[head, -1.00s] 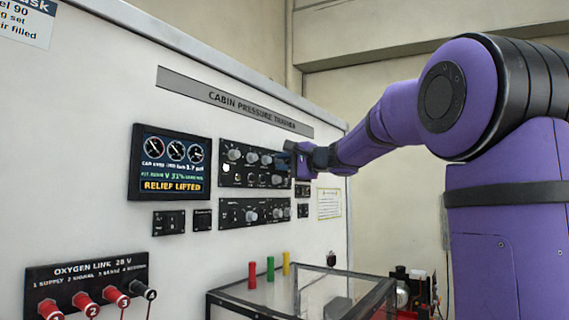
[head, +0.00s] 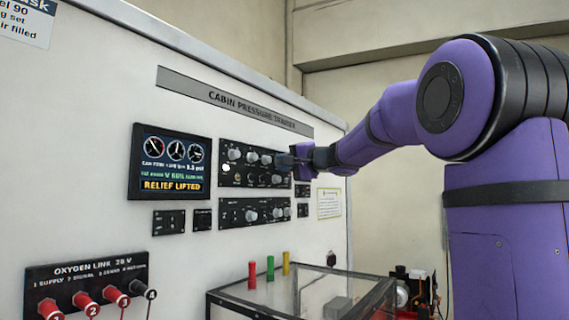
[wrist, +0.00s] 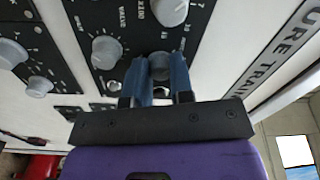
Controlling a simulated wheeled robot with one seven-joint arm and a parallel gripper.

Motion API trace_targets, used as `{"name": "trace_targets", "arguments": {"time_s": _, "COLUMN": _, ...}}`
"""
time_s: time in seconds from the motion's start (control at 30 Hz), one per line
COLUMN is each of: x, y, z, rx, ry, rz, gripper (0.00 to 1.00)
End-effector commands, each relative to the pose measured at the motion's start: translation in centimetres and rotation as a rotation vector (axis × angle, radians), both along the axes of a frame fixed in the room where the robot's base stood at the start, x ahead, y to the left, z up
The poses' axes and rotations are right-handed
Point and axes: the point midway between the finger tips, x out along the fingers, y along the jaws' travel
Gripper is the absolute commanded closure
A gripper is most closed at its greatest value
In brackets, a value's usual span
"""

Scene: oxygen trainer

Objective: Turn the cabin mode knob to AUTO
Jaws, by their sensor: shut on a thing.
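The upper black control panel (head: 230,178) sits on the white trainer wall, with several grey knobs in a row. My gripper (head: 288,160) is at the right end of that row. In the wrist view my gripper (wrist: 158,72) has its two blue fingers shut on a grey knob (wrist: 159,62), which is mostly hidden between them. The held knob's pointer and labels are hidden, so its setting cannot be read. A neighbouring grey knob (wrist: 105,50) with a dial scale is to the left, and a larger grey knob (wrist: 170,10) is above the fingers.
The display (head: 170,165) reads "RELIEF LIFTED". A lower black panel (head: 232,214) with knobs is just below. A clear-topped case (head: 330,285) stands below right, near red, green and yellow pegs (head: 270,268). Red-capped oxygen link plugs (head: 82,299) stick out at lower left.

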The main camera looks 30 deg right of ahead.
Motion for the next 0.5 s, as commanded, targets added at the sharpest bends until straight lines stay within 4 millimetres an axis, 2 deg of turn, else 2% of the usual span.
{"name": "trace_targets", "arguments": {"time_s": 0.13, "x": 0.03, "y": 0.03, "z": -0.16, "rx": 0.0, "ry": 0.004, "rz": 0.001, "gripper": 1.0}}
{"name": "trace_targets", "arguments": {"time_s": 0.17, "x": 0.03, "y": 0.03, "z": -0.17, "rx": 0.0, "ry": 0.004, "rz": 0.001, "gripper": 0.74}}
{"name": "trace_targets", "arguments": {"time_s": 0.2, "x": 0.03, "y": 0.03, "z": -0.17, "rx": 0.0, "ry": 0.004, "rz": 0.001, "gripper": 0.65}}
{"name": "trace_targets", "arguments": {"time_s": 0.27, "x": 0.03, "y": 0.03, "z": -0.15, "rx": 0.0, "ry": 0.003, "rz": 0.001, "gripper": 0.53}}
{"name": "trace_targets", "arguments": {"time_s": 0.5, "x": 0.0, "y": 0.01, "z": -0.08, "rx": 0.0, "ry": 0.002, "rz": 0.001, "gripper": 0.53}}
